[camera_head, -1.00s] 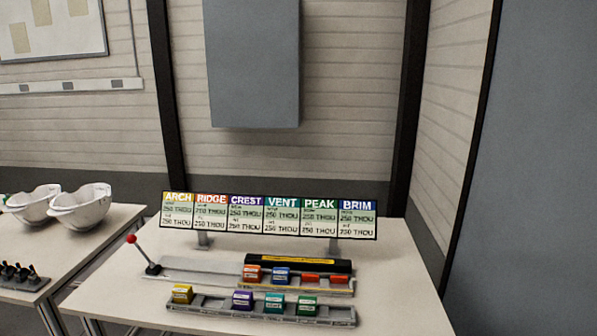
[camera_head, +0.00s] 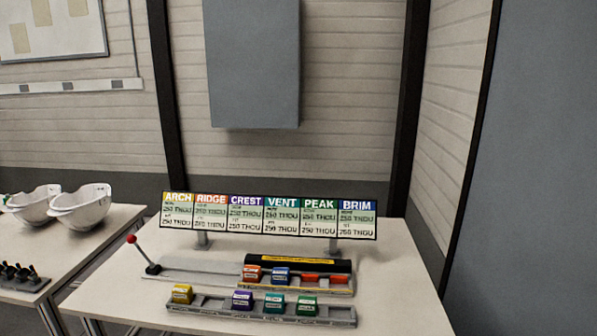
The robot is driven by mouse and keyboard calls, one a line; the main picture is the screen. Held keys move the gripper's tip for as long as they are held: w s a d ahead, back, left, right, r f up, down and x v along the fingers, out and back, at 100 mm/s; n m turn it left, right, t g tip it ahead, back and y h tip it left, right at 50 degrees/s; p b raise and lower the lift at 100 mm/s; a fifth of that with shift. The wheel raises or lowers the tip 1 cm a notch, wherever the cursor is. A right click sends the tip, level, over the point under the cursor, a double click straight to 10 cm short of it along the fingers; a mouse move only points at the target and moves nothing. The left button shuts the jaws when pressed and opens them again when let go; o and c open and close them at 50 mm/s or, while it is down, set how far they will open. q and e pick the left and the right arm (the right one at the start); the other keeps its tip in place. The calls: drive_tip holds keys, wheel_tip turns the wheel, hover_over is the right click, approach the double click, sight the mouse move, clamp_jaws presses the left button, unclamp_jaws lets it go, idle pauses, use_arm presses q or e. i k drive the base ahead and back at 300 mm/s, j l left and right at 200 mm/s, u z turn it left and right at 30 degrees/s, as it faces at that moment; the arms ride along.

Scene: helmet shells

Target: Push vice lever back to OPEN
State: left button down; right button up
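The vice lever (camera_head: 142,252) is a thin rod with a red ball knob at its top and a dark pivot at its base. It leans up and to the left, at the left end of the grey vice (camera_head: 190,268) on the white table. A black bar with a yellow label (camera_head: 298,263) lies along the right part of the vice. An orange block (camera_head: 251,273) and a blue block (camera_head: 281,275) sit at the vice in front of this bar, with orange-red pieces (camera_head: 324,279) to their right. Neither of my grippers is in view.
A grey rack (camera_head: 215,305) in front holds yellow, purple, teal and green blocks. A sign board (camera_head: 268,215) with coloured headings stands behind the vice. White helmet shells (camera_head: 82,207) rest on the left table. The right table's right side is clear.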

sight(132, 239)
drive_tip(key=j+u, duration=0.1)
drive_tip(key=u, duration=0.45)
drive_tip(key=i+j+u, duration=0.25)
drive_tip(key=j+u, duration=0.15)
drive_tip(key=i+j+u, duration=0.3)
drive_tip(key=u, duration=0.15)
drive_tip(key=i+j, duration=0.55)
drive_tip(key=i, duration=0.15)
drive_tip(key=k+u, duration=0.05)
